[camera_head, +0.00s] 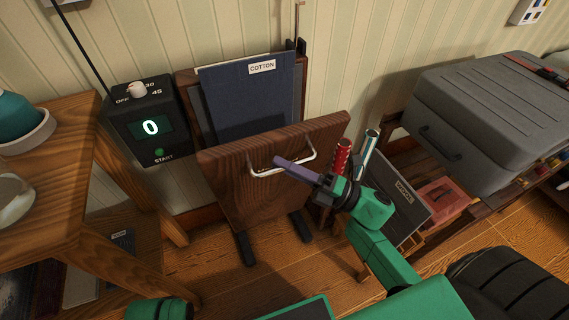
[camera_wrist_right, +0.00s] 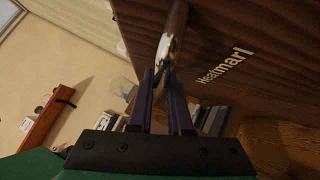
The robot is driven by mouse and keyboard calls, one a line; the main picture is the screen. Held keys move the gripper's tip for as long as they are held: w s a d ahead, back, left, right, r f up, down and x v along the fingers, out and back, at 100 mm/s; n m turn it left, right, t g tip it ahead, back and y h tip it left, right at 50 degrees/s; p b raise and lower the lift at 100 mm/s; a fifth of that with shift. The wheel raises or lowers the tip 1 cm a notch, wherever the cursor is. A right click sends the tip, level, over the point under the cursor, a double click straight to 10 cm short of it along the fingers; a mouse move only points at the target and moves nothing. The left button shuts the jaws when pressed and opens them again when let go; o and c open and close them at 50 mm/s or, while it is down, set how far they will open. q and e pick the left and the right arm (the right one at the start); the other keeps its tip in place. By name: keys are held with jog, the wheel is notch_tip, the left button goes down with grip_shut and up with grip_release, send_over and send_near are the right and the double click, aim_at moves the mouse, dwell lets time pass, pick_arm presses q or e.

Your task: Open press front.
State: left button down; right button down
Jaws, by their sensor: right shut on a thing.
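The press front (camera_head: 235,185) is a dark wooden panel with a pale metal handle (camera_head: 262,172) near its top edge. It leans out toward me, with a gap between its top and the back of the press (camera_head: 188,80). Dark blue trousers or cloth labelled COTTON (camera_head: 240,95) hang in that gap. My right gripper (camera_head: 281,163) is shut on the handle. In the right wrist view its fingers (camera_wrist_right: 162,85) close around the handle bar (camera_wrist_right: 172,40), beside the lettered panel (camera_wrist_right: 260,45). My left gripper is not in view; only a green part of mine shows at bottom left.
A black control box (camera_head: 150,125) showing 0 stands left of the press, near a wooden table (camera_head: 75,200). To the right are red and silver tubes, a dark WOVEN-like labelled board (camera_head: 400,205) and a grey suitcase (camera_head: 480,115). Wooden floor lies clear in front of the press.

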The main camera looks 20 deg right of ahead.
jog(key=c, duration=0.8)
grip_release()
jog(key=shift+c, duration=0.2)
jog(key=shift+d, duration=0.1)
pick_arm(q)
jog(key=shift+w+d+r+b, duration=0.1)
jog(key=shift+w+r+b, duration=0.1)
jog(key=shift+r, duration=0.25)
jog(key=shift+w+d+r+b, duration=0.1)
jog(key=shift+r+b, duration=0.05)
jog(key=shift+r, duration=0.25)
pick_arm(e)
jog(key=v, duration=1.4)
jog(key=shift+d, duration=0.2)
jog(key=shift+s+f, duration=0.1)
jog(key=shift+s, duration=0.05)
jog(key=shift+c, duration=0.4)
